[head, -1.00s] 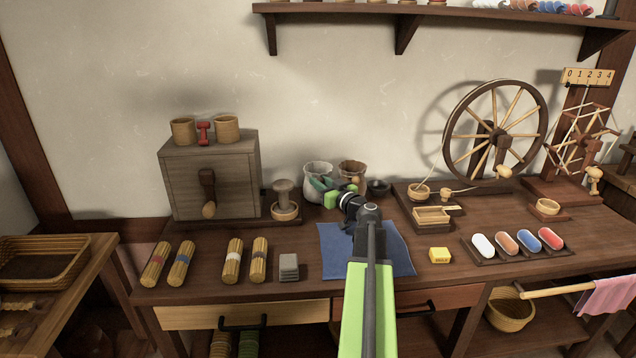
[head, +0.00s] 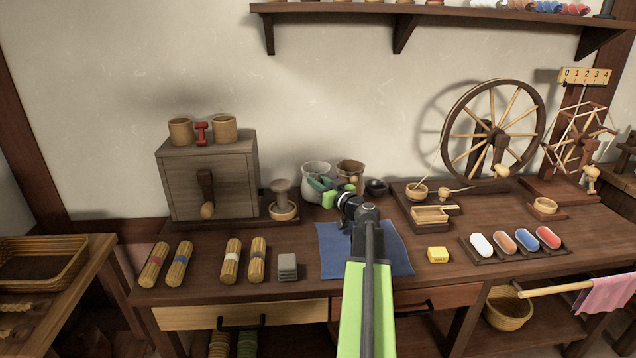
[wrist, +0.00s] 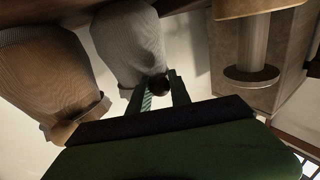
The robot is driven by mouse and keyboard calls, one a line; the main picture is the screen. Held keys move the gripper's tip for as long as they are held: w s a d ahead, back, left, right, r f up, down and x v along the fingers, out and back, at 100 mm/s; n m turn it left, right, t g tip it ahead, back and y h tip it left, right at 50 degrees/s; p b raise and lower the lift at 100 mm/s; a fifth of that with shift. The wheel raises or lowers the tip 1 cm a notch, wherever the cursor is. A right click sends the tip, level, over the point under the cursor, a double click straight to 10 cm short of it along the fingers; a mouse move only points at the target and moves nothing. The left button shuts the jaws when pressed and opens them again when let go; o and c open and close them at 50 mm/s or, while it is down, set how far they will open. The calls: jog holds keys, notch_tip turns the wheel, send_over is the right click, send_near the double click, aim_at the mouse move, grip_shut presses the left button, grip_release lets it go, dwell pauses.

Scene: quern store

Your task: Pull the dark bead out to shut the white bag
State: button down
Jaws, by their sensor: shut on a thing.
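The white bag (head: 314,168) stands at the back of the table, left of the brown bag (head: 351,168). My gripper (head: 317,184) reaches it from the front right and covers part of it. In the wrist view the white bag (wrist: 126,42) appears beyond my fingers, with its rim towards me. My gripper (wrist: 160,87) is shut on the dark bead (wrist: 158,84), which sits between the fingertips close to the rim. I cannot tell how far the bead stands from the bag. In the head view the bead is not distinct.
The brown bag has a light wooden bead (wrist: 62,131) at its rim. A stamp-like wooden tool (head: 282,196) stands left of the white bag, and a small dark bowl (head: 377,187) right of the brown bag. A blue cloth (head: 335,262) lies flat in front.

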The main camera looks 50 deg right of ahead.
dwell(0.4)
jog(key=s+a, duration=0.3)
jog(key=s, duration=0.1)
jog(key=shift+a, duration=0.3)
jog(key=c, duration=1.2)
grip_release()
